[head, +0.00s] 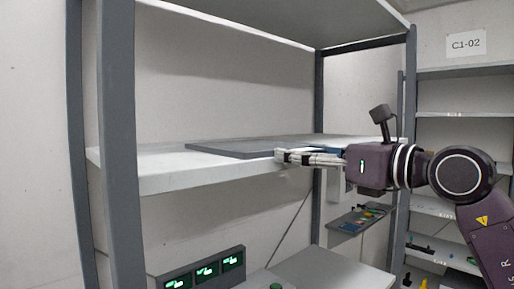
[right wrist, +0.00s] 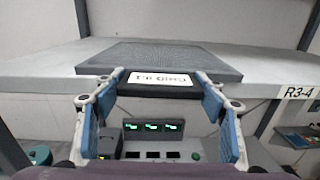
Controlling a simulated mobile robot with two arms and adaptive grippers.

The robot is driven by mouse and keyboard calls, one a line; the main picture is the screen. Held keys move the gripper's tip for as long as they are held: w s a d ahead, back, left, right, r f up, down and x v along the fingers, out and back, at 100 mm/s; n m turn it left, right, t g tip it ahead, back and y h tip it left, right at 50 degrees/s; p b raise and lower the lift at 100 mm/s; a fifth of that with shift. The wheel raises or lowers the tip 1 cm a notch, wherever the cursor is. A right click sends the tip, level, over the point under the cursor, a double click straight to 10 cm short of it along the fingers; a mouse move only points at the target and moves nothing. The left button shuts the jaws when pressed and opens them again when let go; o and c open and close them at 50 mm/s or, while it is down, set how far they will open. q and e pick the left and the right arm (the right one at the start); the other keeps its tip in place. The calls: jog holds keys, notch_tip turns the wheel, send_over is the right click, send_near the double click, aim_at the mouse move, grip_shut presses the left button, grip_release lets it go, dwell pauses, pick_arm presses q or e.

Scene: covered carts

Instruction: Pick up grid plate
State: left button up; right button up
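The grid plate (head: 225,150) is a flat dark grey plate lying on a white shelf (head: 165,180). In the right wrist view the plate (right wrist: 170,56) has a finely textured top and a white label (right wrist: 161,79) on its front edge, hard to read. My right gripper (head: 278,156) is at the plate's near edge in the head view. In the right wrist view the gripper (right wrist: 160,76) is open, its blue-padded fingers spread on either side of the label. Whether the fingertips touch the plate is unclear. My left gripper is out of view.
Grey shelf posts (head: 120,150) stand at the left and right. An upper shelf (head: 230,20) hangs overhead. Below is a panel with green displays (head: 207,270) and a lower surface (head: 330,272). Another rack (head: 455,113) stands at the right.

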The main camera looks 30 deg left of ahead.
jog(key=c, duration=0.7)
jog(key=shift+r, duration=0.1)
jog(key=shift+c, duration=0.2)
jog(key=shift+r, duration=0.15)
